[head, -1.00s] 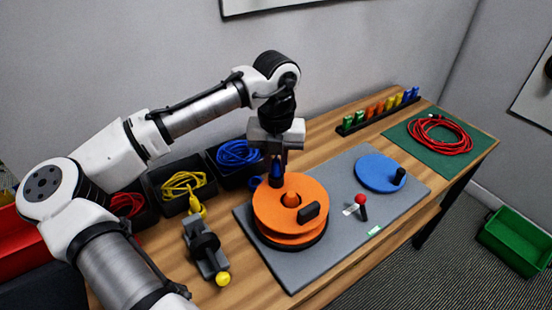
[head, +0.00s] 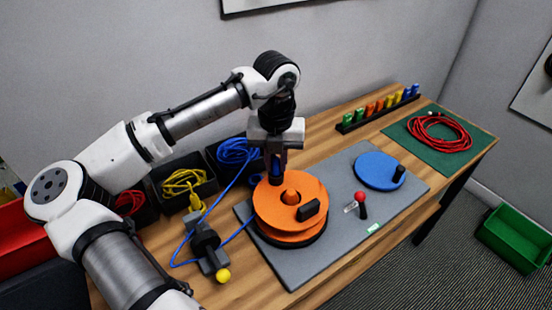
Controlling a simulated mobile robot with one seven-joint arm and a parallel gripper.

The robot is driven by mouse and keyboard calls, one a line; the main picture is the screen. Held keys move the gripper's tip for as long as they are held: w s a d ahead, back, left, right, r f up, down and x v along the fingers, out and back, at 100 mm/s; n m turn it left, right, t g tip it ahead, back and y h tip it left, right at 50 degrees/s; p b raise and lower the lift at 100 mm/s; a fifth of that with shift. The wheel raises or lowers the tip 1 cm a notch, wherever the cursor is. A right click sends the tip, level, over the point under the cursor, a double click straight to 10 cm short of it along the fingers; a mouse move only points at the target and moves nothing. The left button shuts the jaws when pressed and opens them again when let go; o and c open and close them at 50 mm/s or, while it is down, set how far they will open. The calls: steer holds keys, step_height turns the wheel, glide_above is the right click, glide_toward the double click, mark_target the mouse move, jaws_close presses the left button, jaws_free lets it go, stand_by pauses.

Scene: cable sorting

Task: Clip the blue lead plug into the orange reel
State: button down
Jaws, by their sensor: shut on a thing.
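My gripper (head: 277,170) is above the reel's back left edge, pointing down and shut on the blue lead plug (head: 275,172). The plug's tip is at the reel's rim; I cannot tell whether it touches. A blue lead (head: 218,178) runs from the blue coil (head: 237,150) in a black bin, down past the grey clamp-like device (head: 207,243) and back towards the reel. The reel's clip is not clearly visible.
A yellow-knobbed end (head: 223,276) sticks out of the device. Bins with yellow (head: 183,183) and red cable stand left. A blue disc (head: 379,171) and red-knobbed lever (head: 361,200) are on the mat (head: 330,250). A red coil (head: 440,132) and coloured clip rack (head: 378,110) lie beyond.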

steer(key=shift+f, duration=0.1)
steer(key=c, duration=1.2)
jaws_free()
steer(key=shift+c, duration=0.2)
